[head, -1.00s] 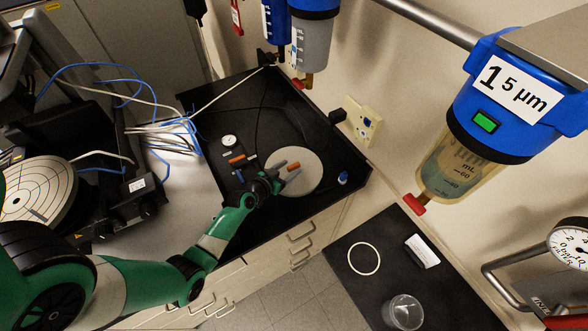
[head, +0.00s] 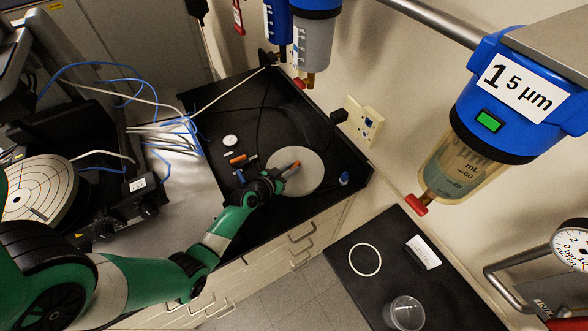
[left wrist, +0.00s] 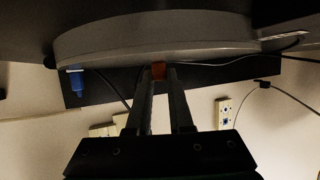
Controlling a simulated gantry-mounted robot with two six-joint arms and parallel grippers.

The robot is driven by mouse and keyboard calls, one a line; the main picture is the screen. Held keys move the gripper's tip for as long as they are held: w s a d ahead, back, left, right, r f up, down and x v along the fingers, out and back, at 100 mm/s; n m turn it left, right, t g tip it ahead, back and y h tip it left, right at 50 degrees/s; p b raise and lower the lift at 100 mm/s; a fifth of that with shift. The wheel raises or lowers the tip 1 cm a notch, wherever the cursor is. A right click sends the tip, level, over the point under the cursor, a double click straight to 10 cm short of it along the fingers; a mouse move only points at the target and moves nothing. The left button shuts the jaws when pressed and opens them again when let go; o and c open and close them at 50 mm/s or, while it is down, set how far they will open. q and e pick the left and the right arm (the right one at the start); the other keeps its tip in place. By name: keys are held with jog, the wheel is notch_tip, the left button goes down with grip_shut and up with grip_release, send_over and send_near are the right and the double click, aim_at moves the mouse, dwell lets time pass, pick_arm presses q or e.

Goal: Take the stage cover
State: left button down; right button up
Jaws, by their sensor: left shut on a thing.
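The stage cover (head: 310,174) is a round light-grey disc on the black bench in the middle of the head view. An orange grip (head: 296,164) shows at its middle. My left gripper (head: 289,171) reaches over the disc's left part, shut on the orange grip. In the left wrist view, the gripper (left wrist: 160,82) has its two fingers either side of the orange grip (left wrist: 158,71), and the grey rim of the cover (left wrist: 190,48) curves behind it. I cannot tell whether the cover touches the bench. My right gripper is not in view.
The round gridded stage (head: 40,185) of the profiler is at the left. Near the cover lie a second orange-handled tool (head: 238,159), a small gauge (head: 230,141) and a blue-capped bottle (head: 344,178). Another dark bench (head: 385,275) holds a white ring (head: 365,260) and a clear cup (head: 404,313).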

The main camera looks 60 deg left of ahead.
pick_arm(q)
jog(key=shift+r+p, duration=0.35)
jog(key=shift+r, duration=0.2)
notch_tip(320, 180, up, 3)
jog(key=shift+f+p, duration=0.1)
jog(key=shift+p, duration=0.75)
jog(key=s+d+r+p, duration=0.4)
jog(key=s+d+r, duration=0.5)
jog(key=s+d, duration=0.1)
jog(key=c, duration=1.4)
grip_release()
jog(key=shift+w+r, duration=0.1)
grip_shut()
